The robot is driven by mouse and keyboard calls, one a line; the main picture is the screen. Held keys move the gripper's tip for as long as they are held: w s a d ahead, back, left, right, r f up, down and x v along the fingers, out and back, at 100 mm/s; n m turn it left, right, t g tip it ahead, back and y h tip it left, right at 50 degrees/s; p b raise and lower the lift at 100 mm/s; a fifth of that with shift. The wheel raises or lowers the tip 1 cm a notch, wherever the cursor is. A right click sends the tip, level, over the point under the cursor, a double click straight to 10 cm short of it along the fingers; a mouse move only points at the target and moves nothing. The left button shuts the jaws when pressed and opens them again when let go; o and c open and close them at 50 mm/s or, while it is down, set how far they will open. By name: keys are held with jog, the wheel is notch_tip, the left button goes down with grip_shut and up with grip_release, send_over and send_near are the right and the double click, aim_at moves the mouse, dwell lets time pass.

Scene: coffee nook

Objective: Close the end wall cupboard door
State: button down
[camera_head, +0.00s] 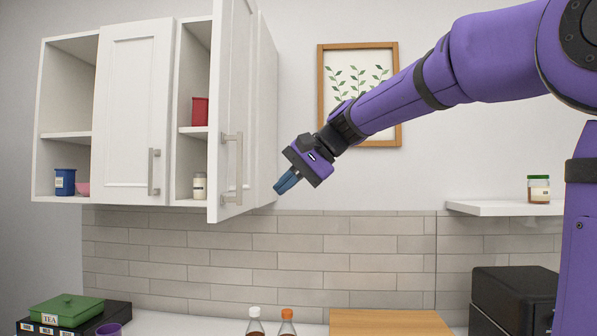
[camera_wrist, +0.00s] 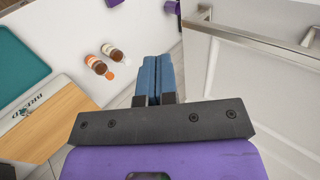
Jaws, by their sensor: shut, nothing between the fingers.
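The end wall cupboard door (camera_head: 233,110) stands open, swung out from the right end of the white wall cupboard (camera_head: 187,203). Its long metal handle (camera_head: 239,165) is near the door's lower part. In the wrist view the white door (camera_wrist: 240,75) fills the right side, with its handle (camera_wrist: 309,35) at the upper right. My gripper (camera_head: 285,183) is to the right of the door's lower part in the head view, apart from the handle. In the wrist view my gripper's blue fingers (camera_wrist: 158,75) are together, with nothing between them.
Inside the open section are a red canister (camera_head: 200,111) and a cream-lidded jar (camera_head: 200,186). Another door (camera_head: 136,110) to the left is closed. A framed picture (camera_head: 358,90) hangs behind my arm. Two bottles (camera_head: 287,322) and a wooden board (camera_head: 388,322) are on the counter below.

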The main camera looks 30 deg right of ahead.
jog(key=w+a+f, duration=0.2)
jog(key=w+a, duration=0.1)
jog(key=a, duration=0.2)
jog(key=shift+w, duration=0.3)
jog(key=shift+a+f, duration=0.1)
jog(key=shift+a, duration=0.05)
